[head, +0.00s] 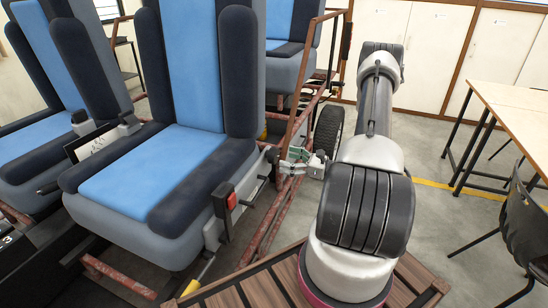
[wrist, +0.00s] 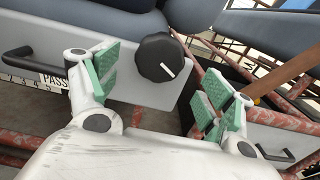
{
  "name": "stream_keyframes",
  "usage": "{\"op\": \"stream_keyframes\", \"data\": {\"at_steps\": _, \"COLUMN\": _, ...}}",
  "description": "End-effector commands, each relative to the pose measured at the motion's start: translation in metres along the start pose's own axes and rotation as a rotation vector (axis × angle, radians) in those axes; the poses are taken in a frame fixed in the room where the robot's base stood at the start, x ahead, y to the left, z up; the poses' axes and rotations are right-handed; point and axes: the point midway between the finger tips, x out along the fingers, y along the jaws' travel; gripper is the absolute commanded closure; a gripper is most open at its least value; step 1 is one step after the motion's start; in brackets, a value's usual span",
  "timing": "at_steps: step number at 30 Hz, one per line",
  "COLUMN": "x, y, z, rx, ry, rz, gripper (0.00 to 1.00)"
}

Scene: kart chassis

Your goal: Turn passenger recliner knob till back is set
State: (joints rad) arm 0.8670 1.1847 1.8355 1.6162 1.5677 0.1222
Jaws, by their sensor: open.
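The passenger recliner knob (wrist: 161,58) is black, round and scalloped, with a short white pointer line slanting down to the right. It sits on a pale grey side panel (wrist: 140,100) below the seat cushion. My gripper (wrist: 165,88) is open, its green pads left and right of the knob in the picture, apart from it and empty. In the head view, my gripper (head: 292,166) is at the right side of the blue and black passenger seat (head: 150,165). The seat back (head: 195,60) stands roughly upright. I cannot make out the knob clearly in the head view.
A black lever handle (wrist: 30,62) and a partly hidden "PASS" label (wrist: 54,80) are left of the knob. Rusty frame tubes (wrist: 285,72) run close on the right. A red buckle (head: 231,201) is on the seat's near side. A table (head: 515,110) and open floor lie right.

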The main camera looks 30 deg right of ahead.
Motion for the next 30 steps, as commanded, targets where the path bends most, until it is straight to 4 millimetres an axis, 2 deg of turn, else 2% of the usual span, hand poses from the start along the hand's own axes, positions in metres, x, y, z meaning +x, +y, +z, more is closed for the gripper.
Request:
{"op": "stream_keyframes", "data": {"at_steps": 3, "x": 0.023, "y": 0.001, "z": 0.000, "rx": -0.001, "ry": 0.001, "rz": 0.005, "gripper": 0.19}}
{"op": "stream_keyframes", "data": {"at_steps": 9, "x": 0.051, "y": 0.001, "z": 0.000, "rx": -0.001, "ry": 0.001, "rz": 0.005, "gripper": 0.19}}
{"op": "stream_keyframes", "data": {"at_steps": 13, "x": 0.059, "y": 0.002, "z": 0.000, "rx": -0.001, "ry": 0.002, "rz": 0.005, "gripper": 0.19}}
{"op": "stream_keyframes", "data": {"at_steps": 20, "x": 0.060, "y": 0.001, "z": 0.000, "rx": -0.001, "ry": 0.002, "rz": 0.004, "gripper": 0.19}}
{"op": "stream_keyframes", "data": {"at_steps": 21, "x": 0.060, "y": 0.001, "z": 0.000, "rx": -0.001, "ry": 0.002, "rz": 0.004, "gripper": 0.20}}
{"op": "stream_keyframes", "data": {"at_steps": 23, "x": 0.060, "y": 0.001, "z": 0.000, "rx": -0.001, "ry": 0.002, "rz": 0.004, "gripper": 0.31}}
{"op": "stream_keyframes", "data": {"at_steps": 28, "x": 0.060, "y": 0.002, "z": 0.000, "rx": -0.001, "ry": 0.002, "rz": 0.004, "gripper": 0.62}}
{"op": "stream_keyframes", "data": {"at_steps": 30, "x": 0.060, "y": 0.002, "z": 0.000, "rx": -0.001, "ry": 0.002, "rz": 0.004, "gripper": 0.65}}
